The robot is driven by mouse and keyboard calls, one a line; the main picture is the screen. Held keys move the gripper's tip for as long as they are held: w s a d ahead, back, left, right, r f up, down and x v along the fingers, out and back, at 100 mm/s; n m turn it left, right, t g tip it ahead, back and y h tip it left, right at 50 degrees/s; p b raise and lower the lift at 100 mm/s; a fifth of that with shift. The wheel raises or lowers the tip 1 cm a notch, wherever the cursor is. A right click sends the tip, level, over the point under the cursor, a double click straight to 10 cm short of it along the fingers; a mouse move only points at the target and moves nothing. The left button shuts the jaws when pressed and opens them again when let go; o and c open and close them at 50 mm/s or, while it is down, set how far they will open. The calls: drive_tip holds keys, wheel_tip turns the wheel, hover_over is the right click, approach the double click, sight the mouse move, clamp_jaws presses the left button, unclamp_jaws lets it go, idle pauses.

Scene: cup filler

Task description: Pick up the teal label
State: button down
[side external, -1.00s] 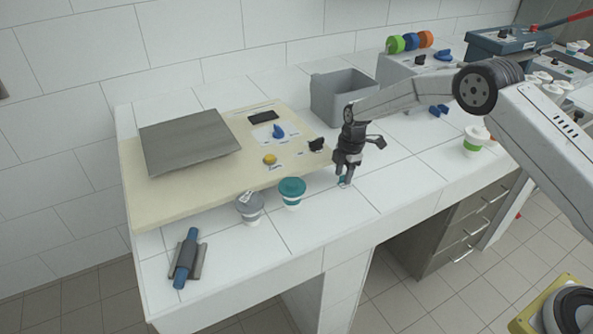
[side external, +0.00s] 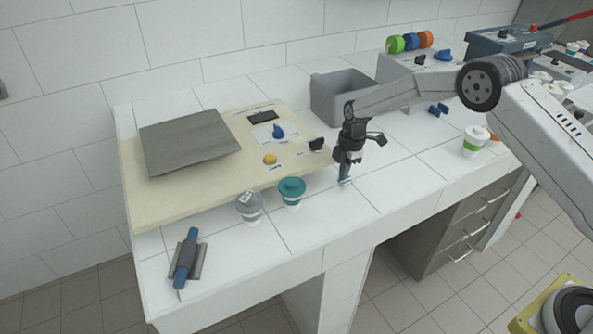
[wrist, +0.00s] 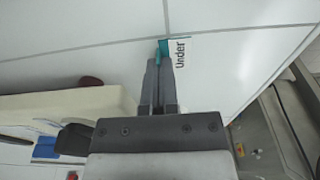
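In the side view my gripper (side external: 344,179) stands to the right of the teal-lidded cup (side external: 291,192). The fingers hide part of the label.
A grey-lidded cup (side external: 249,208) stands left of the teal-lidded cup. The beige filler board (side external: 190,203), with a metal plate (side external: 188,140) and knobs, lies to the left. A grey bin (side external: 338,96) stands behind.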

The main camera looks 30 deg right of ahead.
drive_tip(key=shift+r, duration=0.5)
drive_tip(key=s+r, duration=1.1)
drive_tip(key=s, duration=0.3)
drive_tip(key=shift+d, duration=0.25)
drive_tip(key=shift+w, duration=0.1)
drive_tip(key=shift+w+a+r+m+t+h, duration=0.2)
drive_tip(key=shift+w+a+r+m, duration=0.15)
drive_tip(key=shift+w+a+m, duration=2.05)
drive_tip(key=shift+w+a+r+m+t+h, duration=0.1)
drive_tip(key=shift+w+a+r+m+t, duration=0.2)
drive_tip(key=shift+w+a+m, duration=2)
drive_tip(key=shift+w+a+r+m+t+h, duration=0.1)
drive_tip(key=shift+w+a+r+m, duration=0.3)
drive_tip(key=shift+w+a+m, duration=2)
drive_tip(key=shift+s+a+f+n, duration=0.2)
drive_tip(key=shift+s+a+n, duration=0.5)
drive_tip(key=shift+n, duration=0.4)
